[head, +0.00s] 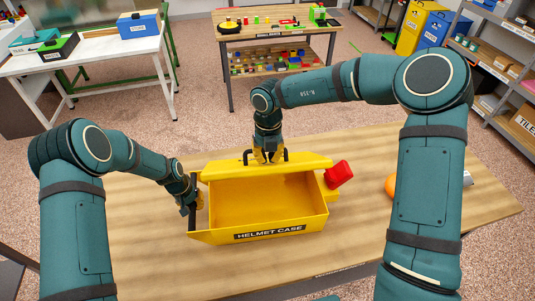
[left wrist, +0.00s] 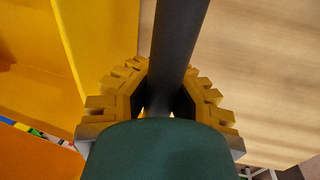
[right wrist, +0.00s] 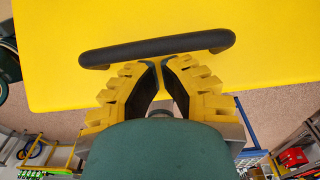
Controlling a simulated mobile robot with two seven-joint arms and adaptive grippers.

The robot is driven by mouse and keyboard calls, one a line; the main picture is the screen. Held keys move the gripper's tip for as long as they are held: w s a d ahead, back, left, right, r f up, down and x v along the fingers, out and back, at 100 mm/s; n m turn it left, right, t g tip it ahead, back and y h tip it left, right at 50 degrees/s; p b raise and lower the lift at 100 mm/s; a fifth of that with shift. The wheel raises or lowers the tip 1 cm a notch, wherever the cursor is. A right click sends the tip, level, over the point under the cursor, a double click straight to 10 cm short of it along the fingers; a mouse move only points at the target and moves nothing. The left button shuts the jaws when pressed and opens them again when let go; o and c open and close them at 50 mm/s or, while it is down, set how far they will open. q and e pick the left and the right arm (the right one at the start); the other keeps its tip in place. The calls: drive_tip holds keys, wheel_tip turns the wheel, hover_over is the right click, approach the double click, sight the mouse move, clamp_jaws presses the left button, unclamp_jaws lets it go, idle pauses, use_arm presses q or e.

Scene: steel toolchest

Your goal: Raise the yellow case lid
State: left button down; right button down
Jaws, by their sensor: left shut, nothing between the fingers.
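The yellow helmet case (head: 268,232) sits on the wooden table, its inside open to view and empty. Its yellow lid (head: 215,171) stands raised along the far side; its exact tilt is hard to tell. The lid's black handle (right wrist: 155,48) crosses the right wrist view. My right gripper (head: 268,160) is at the lid's top edge; its fingertips (right wrist: 161,62) nearly meet just beside the handle, which is not between them. My left gripper (head: 189,207) is at the case's left end, shut and empty, by a dark bar (left wrist: 178,40) that covers part of its fingertips.
A red object (head: 339,174) lies right of the case, and an orange one (head: 391,186) is near my right arm. The wooden table (head: 135,235) is bare at the left. A workbench (head: 300,34) and white table (head: 90,55) stand farther back.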

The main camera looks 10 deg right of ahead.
drive_tip(key=shift+w+r, duration=0.4)
drive_tip(key=shift+w, duration=0.25)
drive_tip(key=shift+w+r, duration=0.35)
drive_tip(key=shift+w, duration=0.3)
drive_tip(key=w+d+r, duration=0.1)
drive_tip(key=w+r, duration=0.1)
drive_tip(key=w, duration=1.2)
drive_tip(key=shift+w+r, duration=0.15)
drive_tip(key=shift+w, duration=0.25)
drive_tip(key=shift+d, duration=0.1)
idle(0.8)
